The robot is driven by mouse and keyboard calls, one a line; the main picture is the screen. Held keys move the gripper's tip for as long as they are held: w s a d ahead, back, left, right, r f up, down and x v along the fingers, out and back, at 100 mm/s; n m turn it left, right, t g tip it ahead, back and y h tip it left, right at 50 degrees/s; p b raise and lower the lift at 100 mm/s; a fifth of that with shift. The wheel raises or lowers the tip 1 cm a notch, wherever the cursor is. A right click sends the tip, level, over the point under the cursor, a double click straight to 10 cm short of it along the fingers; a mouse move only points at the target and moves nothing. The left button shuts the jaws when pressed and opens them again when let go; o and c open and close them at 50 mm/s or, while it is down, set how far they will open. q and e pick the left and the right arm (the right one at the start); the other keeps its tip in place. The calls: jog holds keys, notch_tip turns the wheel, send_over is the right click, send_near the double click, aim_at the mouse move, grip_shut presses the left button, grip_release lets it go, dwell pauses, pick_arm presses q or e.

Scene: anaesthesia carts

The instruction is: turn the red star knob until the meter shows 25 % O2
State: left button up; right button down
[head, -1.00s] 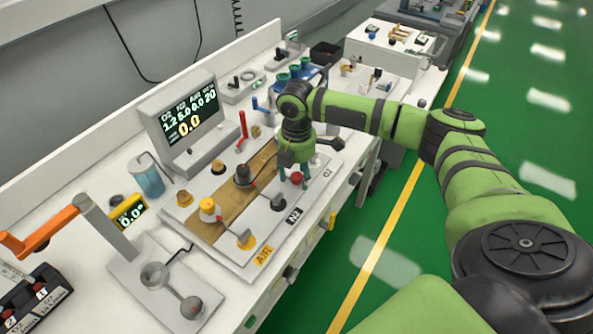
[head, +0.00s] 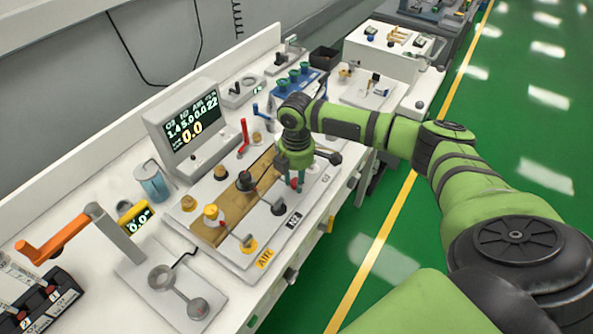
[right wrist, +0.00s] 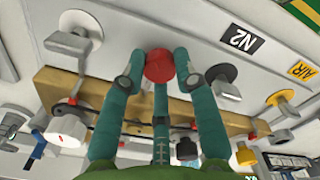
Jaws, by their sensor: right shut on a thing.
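The red star knob (right wrist: 159,67) shows in the right wrist view between the teal fingers of my right gripper (right wrist: 158,72), which is shut on it. In the head view my right gripper (head: 297,180) reaches down over the O2 corner of the panel, and only a little red of the knob (head: 293,183) shows there. The meter (head: 192,125) stands behind the panel. Its top row seems to read 1.4, 5.0, 0.0 and 22, with a large yellow 0.0 below. My left gripper is not in view.
The N2 knob (head: 278,208) and the AIR knob (head: 248,247) sit nearby on the same panel. A red lever (head: 244,132) stands behind it. An orange-handled crank (head: 55,232) is at the left. Green floor lies open to the right.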

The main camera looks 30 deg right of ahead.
jog(key=m+p, duration=0.3)
jog(key=shift+a+r+m+p, duration=0.1)
jog(key=shift+r+m+p, duration=0.05)
jog(key=shift+m+p, duration=0.8)
jog(key=shift+m, duration=0.05)
jog(key=shift+f, duration=0.2)
jog(key=c, duration=0.9)
grip_release()
jog(key=shift+c, duration=0.2)
